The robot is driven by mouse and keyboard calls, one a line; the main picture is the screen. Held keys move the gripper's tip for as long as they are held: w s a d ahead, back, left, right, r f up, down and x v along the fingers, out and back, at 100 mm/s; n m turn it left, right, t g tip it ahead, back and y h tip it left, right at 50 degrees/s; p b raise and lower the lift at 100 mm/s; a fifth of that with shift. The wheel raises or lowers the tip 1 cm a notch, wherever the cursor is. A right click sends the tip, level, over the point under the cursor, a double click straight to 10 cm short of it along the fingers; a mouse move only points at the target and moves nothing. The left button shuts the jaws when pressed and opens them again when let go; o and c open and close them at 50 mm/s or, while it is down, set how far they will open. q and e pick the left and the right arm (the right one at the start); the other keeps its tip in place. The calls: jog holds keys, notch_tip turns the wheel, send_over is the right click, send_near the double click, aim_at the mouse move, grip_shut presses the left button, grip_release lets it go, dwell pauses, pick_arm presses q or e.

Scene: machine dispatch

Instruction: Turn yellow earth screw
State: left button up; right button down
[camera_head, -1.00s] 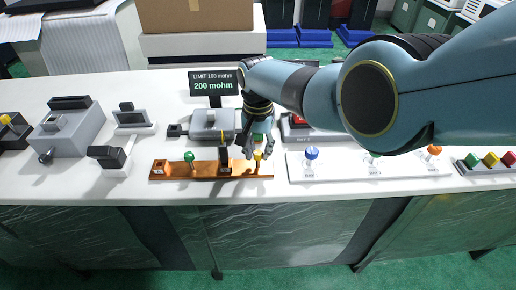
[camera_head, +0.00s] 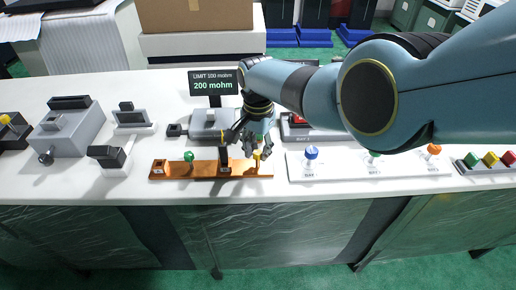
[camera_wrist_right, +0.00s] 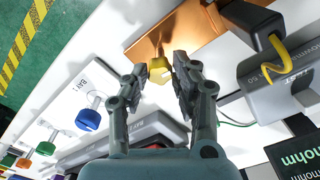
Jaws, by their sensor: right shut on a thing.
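The yellow earth screw (camera_head: 257,155) stands at the right end of a copper-coloured bar (camera_head: 205,176) near the table's front edge. My right gripper (camera_head: 251,152) reaches down over it and is shut on its head. In the right wrist view the yellow head (camera_wrist_right: 159,71) sits between the two fingertips (camera_wrist_right: 161,69), and its post is on the copper bar. A display (camera_head: 215,84) behind reads "LIMIT 100 mohm" and "200 mohm". My left gripper is not in view.
A green screw (camera_head: 189,157) and an upright black part (camera_head: 224,158) share the bar. A white strip (camera_head: 340,168) with blue, green and orange knobs lies to the right. A grey device (camera_head: 205,124) stands behind. The table front is clear.

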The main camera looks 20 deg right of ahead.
aim_at(258, 152)
jog(key=c, duration=1.1)
grip_release()
jog(key=shift+o, duration=0.2)
jog(key=shift+r, duration=0.15)
notch_tip(258, 152, up, 12)
